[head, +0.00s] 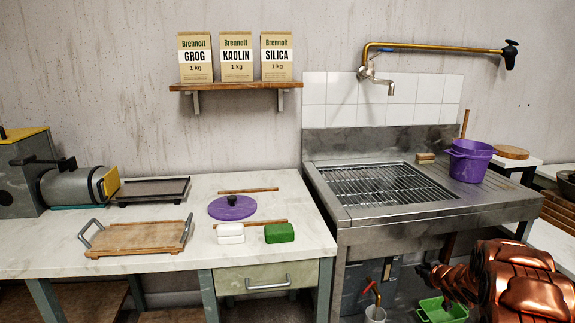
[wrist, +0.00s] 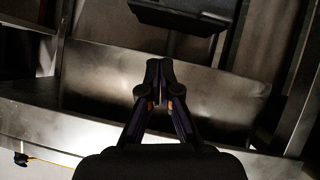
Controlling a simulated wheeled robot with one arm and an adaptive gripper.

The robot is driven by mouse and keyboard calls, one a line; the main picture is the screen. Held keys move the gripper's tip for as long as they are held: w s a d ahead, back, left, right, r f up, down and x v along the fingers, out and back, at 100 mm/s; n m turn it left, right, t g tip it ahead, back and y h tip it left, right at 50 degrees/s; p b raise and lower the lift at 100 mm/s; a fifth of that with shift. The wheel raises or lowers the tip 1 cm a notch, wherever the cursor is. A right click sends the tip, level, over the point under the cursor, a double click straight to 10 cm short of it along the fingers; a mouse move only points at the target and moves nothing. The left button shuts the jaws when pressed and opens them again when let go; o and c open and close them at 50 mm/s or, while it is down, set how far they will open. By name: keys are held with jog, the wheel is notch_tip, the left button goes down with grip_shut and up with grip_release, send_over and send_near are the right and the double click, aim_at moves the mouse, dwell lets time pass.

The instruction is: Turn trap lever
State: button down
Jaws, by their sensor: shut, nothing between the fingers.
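The trap lever appears to be the small red handle (head: 367,283) under the sink (head: 440,208), on a short brass-coloured pipe (head: 377,294). A pale cup-like vessel (head: 375,314) stands below that pipe. My gripper (wrist: 160,75) is shut and empty in the wrist view, in front of bare metal panels. No red handle can be made out in the wrist view. In the head view my copper arm reaches from the lower right toward the space under the sink, to the right of the red handle. The fingertips are hard to make out there.
A green tub (head: 443,310) is low under my arm. A dark grey box (head: 358,285) stands behind the red handle. In the wrist view, a dark boxy object (wrist: 185,15) is beyond the fingertips. The drawer table (head: 150,262) is left of the sink.

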jog(key=s+a+r+m+g+h+p, duration=0.15)
jog(key=s+r+h+p, duration=0.35)
jog(key=r, duration=0.8)
jog(key=s+a+r+m+g+p, duration=0.1)
jog(key=s+a+r+g+p, duration=0.15)
jog(key=s+r, duration=0.4)
jog(key=s+a+r+m+g+p, duration=0.1)
jog(key=s+a+r+g+p, duration=0.2)
jog(key=s, duration=0.6)
jog(key=s+a+r+g+y+p, duration=0.1)
jog(key=s+a+r, duration=0.3)
jog(key=s, duration=0.8)
jog(key=s+a+r+g+y+p, duration=0.2)
jog(key=s+a+r+g+p, duration=0.1)
jog(key=s+a, duration=0.6)
jog(key=s+a+r+g+y+p, duration=0.1)
jog(key=s+a+r+p, duration=0.3)
jog(key=s, duration=1.2)
jog(key=shift+a+r+g+y, duration=0.35)
jog(key=shift+a+g, duration=0.35)
jog(key=shift+a, duration=0.5)
